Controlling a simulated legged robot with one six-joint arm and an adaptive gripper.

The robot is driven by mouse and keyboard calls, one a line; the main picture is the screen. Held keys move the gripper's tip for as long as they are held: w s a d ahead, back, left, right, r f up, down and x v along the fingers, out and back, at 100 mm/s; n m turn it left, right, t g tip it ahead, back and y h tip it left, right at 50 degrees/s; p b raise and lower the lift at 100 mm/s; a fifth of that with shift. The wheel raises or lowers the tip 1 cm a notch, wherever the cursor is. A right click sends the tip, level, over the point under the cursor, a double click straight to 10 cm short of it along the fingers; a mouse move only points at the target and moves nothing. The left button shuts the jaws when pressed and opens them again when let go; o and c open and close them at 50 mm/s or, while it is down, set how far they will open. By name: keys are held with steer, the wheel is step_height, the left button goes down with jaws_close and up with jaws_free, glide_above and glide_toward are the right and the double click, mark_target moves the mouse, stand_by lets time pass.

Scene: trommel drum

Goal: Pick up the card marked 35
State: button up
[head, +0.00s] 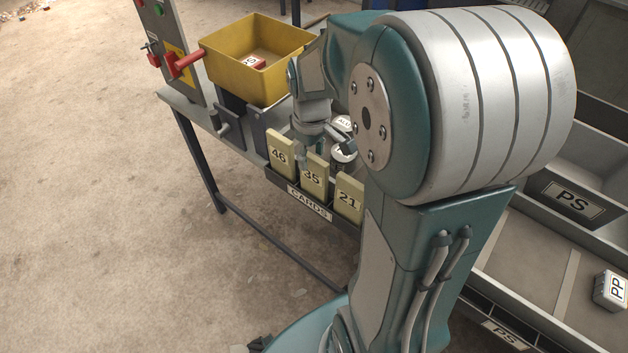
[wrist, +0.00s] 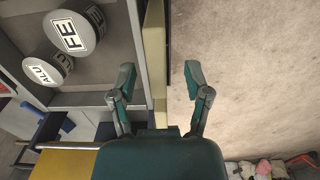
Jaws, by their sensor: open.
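The card marked 35 (head: 313,180) is a cream upright card in the middle of the rack labelled CARDS (head: 310,203). The card marked 46 (head: 281,156) stands to its left and the card marked 21 (head: 348,198) to its right. My gripper (head: 324,149) is just above the top of card 35, pointing down. In the wrist view my gripper (wrist: 160,76) is open, with a finger on each side of a cream card edge (wrist: 154,60). That edge lies nearer the left finger, with a gap on both sides. No number shows there.
A yellow bin (head: 235,75) with a red block stands behind the rack, beside a control panel with a red handle (head: 185,64). Cans marked FE (wrist: 74,31) and ALU (wrist: 47,72) are close to the cards. Open floor lies in front of the rack.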

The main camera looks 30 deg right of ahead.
mark_target(314, 168)
step_height(314, 168, down, 4)
steer(key=shift+s+d+f, duration=0.1)
steer(key=shift+s+d, duration=0.05)
jaws_close()
stand_by(0.3)
